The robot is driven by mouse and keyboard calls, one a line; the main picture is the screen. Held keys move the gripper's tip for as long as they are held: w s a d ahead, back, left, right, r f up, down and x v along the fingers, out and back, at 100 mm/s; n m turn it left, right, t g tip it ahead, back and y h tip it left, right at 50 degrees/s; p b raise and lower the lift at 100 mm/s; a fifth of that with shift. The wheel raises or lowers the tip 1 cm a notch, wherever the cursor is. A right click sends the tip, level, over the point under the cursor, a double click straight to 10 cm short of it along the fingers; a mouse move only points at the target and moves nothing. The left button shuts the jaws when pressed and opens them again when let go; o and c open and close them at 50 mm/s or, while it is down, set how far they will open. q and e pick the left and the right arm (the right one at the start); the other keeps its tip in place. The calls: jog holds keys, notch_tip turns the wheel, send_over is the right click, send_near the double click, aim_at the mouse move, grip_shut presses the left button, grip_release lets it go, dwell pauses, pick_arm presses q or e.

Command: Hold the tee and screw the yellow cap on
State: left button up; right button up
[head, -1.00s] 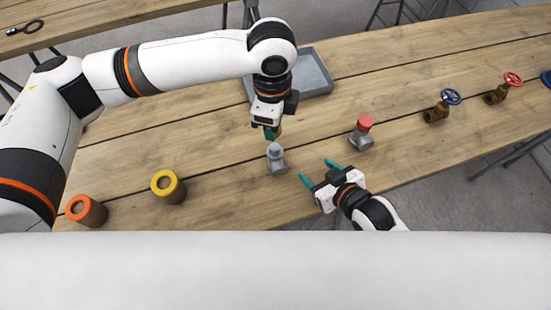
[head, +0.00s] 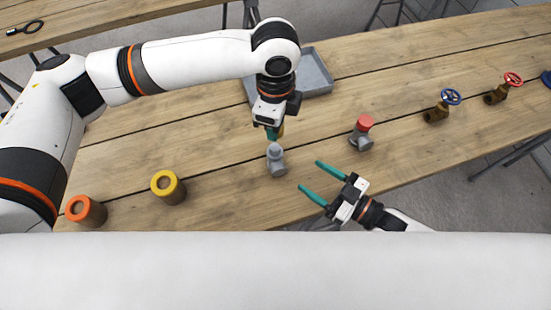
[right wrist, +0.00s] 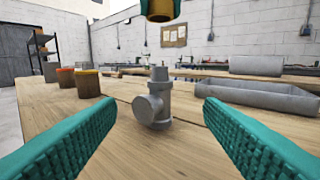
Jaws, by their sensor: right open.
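The grey tee (head: 277,162) stands upright on the wooden table; it also shows in the right wrist view (right wrist: 155,104), with a thin stub on top. My left gripper (head: 272,133) hangs above the tee, shut on the yellow cap (right wrist: 159,9), which is apart from the tee's top. In the head view the cap is mostly hidden behind the fingers. My right gripper (head: 310,179) is open and empty to the right of the tee. In the right wrist view its teal fingers lie either side of the tee, which stands beyond their tips.
Yellow-topped (head: 168,188) and orange-topped (head: 86,211) cylinders stand at left. A grey fitting with a red cap (head: 364,124) stands at right, with blue-wheeled (head: 437,112) and red-wheeled (head: 497,95) valves beyond. A grey tray (head: 316,74) lies behind my left gripper.

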jog(key=x, duration=1.2)
grip_shut()
pick_arm(q)
send_over(275, 147)
jog(key=shift+s+f, duration=0.1)
jog(key=shift+f, duration=2.4)
pick_arm(e)
jog(key=shift+f, duration=0.1)
